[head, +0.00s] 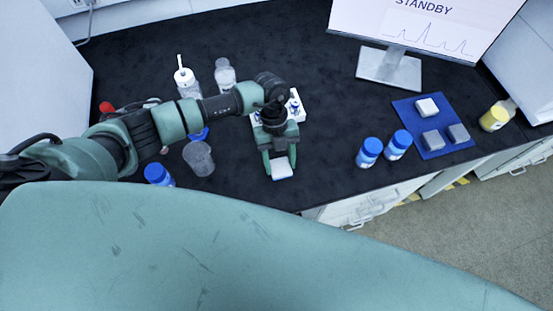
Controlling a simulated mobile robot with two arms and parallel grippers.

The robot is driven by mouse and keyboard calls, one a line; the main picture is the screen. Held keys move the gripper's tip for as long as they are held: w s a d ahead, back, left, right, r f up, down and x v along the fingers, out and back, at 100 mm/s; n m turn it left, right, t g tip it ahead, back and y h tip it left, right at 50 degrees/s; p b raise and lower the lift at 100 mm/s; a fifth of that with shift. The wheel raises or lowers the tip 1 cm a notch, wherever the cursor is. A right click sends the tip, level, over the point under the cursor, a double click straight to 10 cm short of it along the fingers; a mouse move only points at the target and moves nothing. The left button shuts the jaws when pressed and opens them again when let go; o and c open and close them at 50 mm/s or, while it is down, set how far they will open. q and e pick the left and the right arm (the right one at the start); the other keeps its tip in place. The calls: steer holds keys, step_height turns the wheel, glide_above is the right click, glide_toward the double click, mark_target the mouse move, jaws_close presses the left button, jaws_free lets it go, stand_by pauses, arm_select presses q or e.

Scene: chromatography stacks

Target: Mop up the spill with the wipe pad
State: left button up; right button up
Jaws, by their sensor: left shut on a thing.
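My left gripper (281,163) points down over the near middle of the black worktop and is shut on a small white pad (283,169) with a blue lower edge, which looks like the wipe pad. The pad is at or just above the worktop; I cannot tell whether it touches. I cannot make out the spill on the dark surface; the gripper and arm hide part of it. My right gripper is not in view.
A clear beaker (199,158) and blue-capped bottle (158,175) stand left of the gripper. Two blue-capped bottles (370,152) (398,144) stand right, before a blue mat (405,112) with blocks. A white rack (299,109) is behind. The worktop's front edge is close.

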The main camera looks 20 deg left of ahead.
mark_target(272, 179)
arm_select(q)
steer(key=shift+s+d, duration=0.1)
steer(key=shift+d, duration=0.55)
steer(key=shift+s+a, duration=0.1)
steer(key=shift+a, duration=0.05)
steer(key=shift+s+a+r+p, duration=0.1)
steer(key=shift+s+a+p, duration=0.4)
steer(key=shift+a+p, duration=0.2)
steer(key=shift+s+a+p, duration=0.5)
steer(key=shift+s+a, duration=0.1)
steer(key=shift+a, duration=0.25)
steer(key=shift+w+d, duration=0.15)
steer(key=shift+w+d+b, duration=0.35)
steer(key=shift+w+d, duration=0.15)
steer(key=shift+d, duration=0.25)
